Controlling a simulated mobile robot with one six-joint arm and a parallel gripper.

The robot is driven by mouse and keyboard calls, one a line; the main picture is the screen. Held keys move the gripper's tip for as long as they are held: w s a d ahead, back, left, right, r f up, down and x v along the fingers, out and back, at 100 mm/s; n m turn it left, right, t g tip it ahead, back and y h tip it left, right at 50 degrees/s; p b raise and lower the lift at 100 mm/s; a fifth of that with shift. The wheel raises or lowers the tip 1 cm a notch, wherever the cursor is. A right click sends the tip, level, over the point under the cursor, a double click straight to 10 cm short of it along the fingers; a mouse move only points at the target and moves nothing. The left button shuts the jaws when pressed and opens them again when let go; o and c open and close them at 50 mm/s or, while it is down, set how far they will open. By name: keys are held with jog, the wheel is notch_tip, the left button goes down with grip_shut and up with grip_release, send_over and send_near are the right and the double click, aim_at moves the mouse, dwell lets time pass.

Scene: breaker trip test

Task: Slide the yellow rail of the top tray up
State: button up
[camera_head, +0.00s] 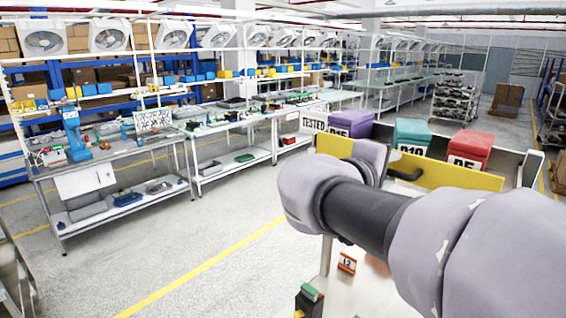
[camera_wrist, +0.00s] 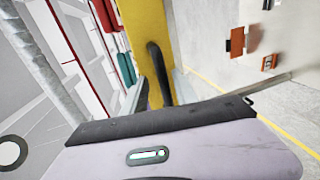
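The yellow rail (camera_head: 455,176) runs along the near side of the top tray (camera_head: 505,158) in the head view. A black curved handle (camera_head: 406,176) sits on the rail. In the wrist view the yellow rail (camera_wrist: 147,40) stands nearly vertical, with its black handle (camera_wrist: 158,72) reaching down toward my gripper (camera_wrist: 165,118). My gripper (camera_head: 371,158) is at the rail, just left of the handle in the head view. Its body hides the handle's lower end in the wrist view. The fingers are not clearly visible, so I cannot tell whether they touch or enclose the handle.
Purple (camera_head: 350,124), teal (camera_head: 412,132) and red (camera_head: 470,148) bins stand in the tray, beside a TESTED sign (camera_head: 313,123). An orange numbered tag (camera_head: 347,263) and a green-topped box (camera_head: 310,298) are below. A workbench (camera_head: 120,150) stands left, across open floor.

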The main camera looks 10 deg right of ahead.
jog(key=v, duration=1.7)
jog(key=shift+a+p, duration=0.2)
jog(key=shift+p, duration=0.15)
jog(key=shift+s, duration=0.1)
